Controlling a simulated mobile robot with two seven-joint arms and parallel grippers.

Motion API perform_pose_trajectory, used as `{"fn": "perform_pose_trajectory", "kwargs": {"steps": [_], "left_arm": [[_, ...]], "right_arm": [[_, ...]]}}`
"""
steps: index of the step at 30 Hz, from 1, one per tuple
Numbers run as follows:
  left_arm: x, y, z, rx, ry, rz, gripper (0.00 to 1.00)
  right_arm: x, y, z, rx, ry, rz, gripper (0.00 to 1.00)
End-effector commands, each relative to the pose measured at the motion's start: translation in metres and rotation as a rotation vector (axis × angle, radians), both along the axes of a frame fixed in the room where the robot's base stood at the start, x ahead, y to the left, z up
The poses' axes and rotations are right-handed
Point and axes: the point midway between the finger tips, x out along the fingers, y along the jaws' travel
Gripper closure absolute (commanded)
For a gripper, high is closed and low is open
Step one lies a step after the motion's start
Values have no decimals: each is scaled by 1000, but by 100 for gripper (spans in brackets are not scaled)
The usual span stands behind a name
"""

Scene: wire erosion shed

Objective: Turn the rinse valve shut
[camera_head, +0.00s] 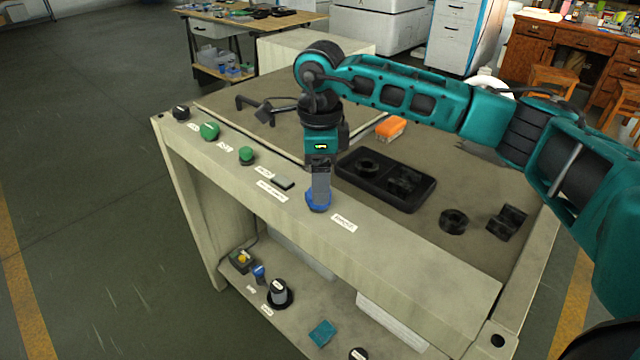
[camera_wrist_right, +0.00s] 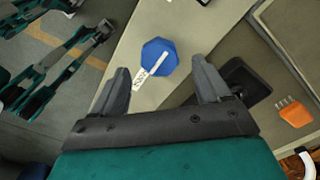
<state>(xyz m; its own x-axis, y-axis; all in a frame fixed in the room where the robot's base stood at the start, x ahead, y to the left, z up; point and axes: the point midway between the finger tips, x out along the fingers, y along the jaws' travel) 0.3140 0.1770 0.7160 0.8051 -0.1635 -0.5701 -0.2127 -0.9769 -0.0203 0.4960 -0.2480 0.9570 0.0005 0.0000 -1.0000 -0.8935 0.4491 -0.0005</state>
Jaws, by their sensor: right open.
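A blue eight-sided knob (camera_head: 318,204) sits on the bench's front ledge beside a small white label (camera_head: 344,223); the label's text is too small for me to read surely. In the right wrist view the blue knob (camera_wrist_right: 158,50) shows a pale stripe across its top. My right gripper (camera_head: 320,186) points down directly over this knob and hides part of it. Its two fingers are open in the wrist view (camera_wrist_right: 161,66), with the knob beyond and between the tips. I cannot tell whether they touch it. My left gripper is not in view.
Green knobs (camera_head: 209,131) and a black knob (camera_head: 180,112) line the same ledge to the left. A black tray (camera_head: 427,193) and an orange box (camera_head: 391,127) lie on the bench. A lower shelf holds a black knob (camera_head: 279,293) and a blue one (camera_head: 259,274).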

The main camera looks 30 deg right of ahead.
Motion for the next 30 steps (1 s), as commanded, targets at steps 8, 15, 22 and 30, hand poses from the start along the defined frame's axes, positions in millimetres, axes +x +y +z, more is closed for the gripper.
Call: {"fn": "perform_pose_trajectory", "kwargs": {"steps": [8,15,22,30], "left_arm": [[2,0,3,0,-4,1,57],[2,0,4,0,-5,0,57],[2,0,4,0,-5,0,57],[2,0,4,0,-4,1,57]], "right_arm": [[1,0,65,1,-4,0,24],[0,0,97,1,-2,0,24],[0,0,102,0,1,0,24],[0,0,102,0,0,0,24]]}}
